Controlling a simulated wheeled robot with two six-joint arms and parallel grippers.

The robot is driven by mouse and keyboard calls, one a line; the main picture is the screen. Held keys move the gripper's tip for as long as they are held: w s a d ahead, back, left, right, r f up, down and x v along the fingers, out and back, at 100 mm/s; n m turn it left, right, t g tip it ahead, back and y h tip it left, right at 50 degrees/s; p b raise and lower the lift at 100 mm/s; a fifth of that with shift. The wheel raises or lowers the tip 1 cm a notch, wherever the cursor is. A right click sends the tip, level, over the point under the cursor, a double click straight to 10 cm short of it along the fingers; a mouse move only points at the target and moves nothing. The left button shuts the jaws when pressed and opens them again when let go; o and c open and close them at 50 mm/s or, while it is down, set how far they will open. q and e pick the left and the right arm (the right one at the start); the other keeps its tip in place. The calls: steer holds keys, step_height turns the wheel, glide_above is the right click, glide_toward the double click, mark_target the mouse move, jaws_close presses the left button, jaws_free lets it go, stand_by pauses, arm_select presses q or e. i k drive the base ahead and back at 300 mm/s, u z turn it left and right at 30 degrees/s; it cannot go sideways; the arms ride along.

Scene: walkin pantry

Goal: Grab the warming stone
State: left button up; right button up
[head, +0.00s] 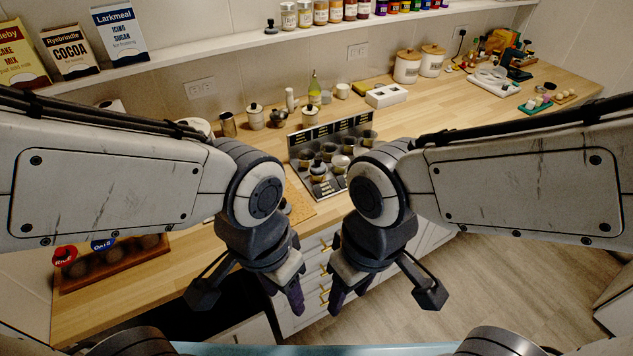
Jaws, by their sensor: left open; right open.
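I cannot pick out a warming stone for certain in the head view. An open case (357,127) on the counter between my arms holds several small metal cups and dark pieces, too small to tell apart. A small dark object (270,27) stands on the wall shelf. My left gripper (250,292) is open and empty, low in the middle, in front of the drawers. My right gripper (384,292) is open and empty just to its right. Both are apart from the counter things. My arms hide parts of the counter.
The wooden counter (440,118) runs along the wall, with canisters (407,68), a white box (386,95) and a bottle (314,88) at the back. A wooden rack (115,268) with round signs sits at left. Drawers (312,262) lie below. The floor (520,275) at right is clear.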

mark_target(318, 167)
steer(key=k, duration=0.95)
steer(key=z, duration=0.75)
steer(key=i, duration=1.5)
steer(key=u, duration=0.65)
steer(key=i, duration=0.75)
steer(key=u, duration=0.7)
